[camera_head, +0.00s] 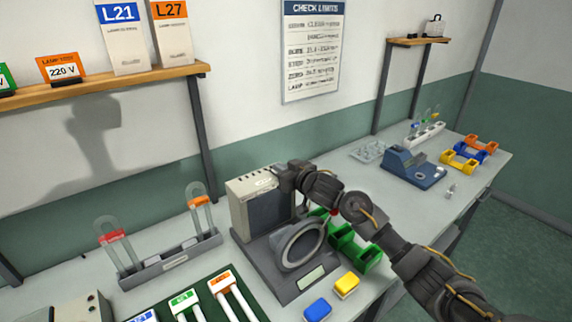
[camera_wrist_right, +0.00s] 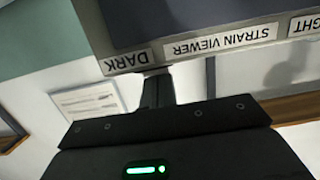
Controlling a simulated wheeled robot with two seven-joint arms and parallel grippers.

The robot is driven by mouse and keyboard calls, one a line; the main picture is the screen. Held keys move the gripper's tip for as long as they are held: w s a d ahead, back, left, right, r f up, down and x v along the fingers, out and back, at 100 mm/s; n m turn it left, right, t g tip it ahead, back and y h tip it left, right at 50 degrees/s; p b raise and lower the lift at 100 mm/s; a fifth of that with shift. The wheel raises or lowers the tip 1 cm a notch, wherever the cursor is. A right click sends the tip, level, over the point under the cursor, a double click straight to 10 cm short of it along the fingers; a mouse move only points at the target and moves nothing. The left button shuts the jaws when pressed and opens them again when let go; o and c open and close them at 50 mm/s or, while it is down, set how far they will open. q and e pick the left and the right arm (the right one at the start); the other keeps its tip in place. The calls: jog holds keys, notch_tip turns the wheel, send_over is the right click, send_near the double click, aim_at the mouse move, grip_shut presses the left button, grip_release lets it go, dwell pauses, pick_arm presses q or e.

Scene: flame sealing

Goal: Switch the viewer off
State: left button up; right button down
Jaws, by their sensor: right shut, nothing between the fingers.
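The strain viewer is a grey box (camera_head: 262,208) with a dark base and a round ring (camera_head: 303,245) in front. In the right wrist view its face (camera_wrist_right: 190,28) appears upside down, with labels DARK (camera_wrist_right: 126,61), STRAIN VIEWER (camera_wrist_right: 220,40) and a partly cut-off LIGHT (camera_wrist_right: 305,22). My right gripper (camera_head: 283,178) is at the upper right of the box. In the right wrist view its shut, empty fingers (camera_wrist_right: 157,88) are close to the edge beside the DARK label; contact cannot be told. The switch itself is not distinguishable. My left gripper is out of view.
Blue (camera_head: 318,310) and yellow (camera_head: 346,285) blocks lie in front. A grey rack (camera_head: 170,262) with glass tubes stands left. A blue device (camera_head: 414,167) stands farther right.

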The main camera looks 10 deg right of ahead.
notch_tip(320, 180, up, 4)
jog(key=p, duration=0.4)
jog(key=shift+w+a+r, duration=0.1)
jog(key=shift+w+r, duration=0.05)
jog(key=shift+r, duration=0.05)
jog(key=r+b+v, duration=0.1)
jog(key=b+v, duration=0.1)
jog(key=v, duration=0.7)
jog(key=shift+s+r, duration=0.2)
jog(key=shift+s, duration=0.05)
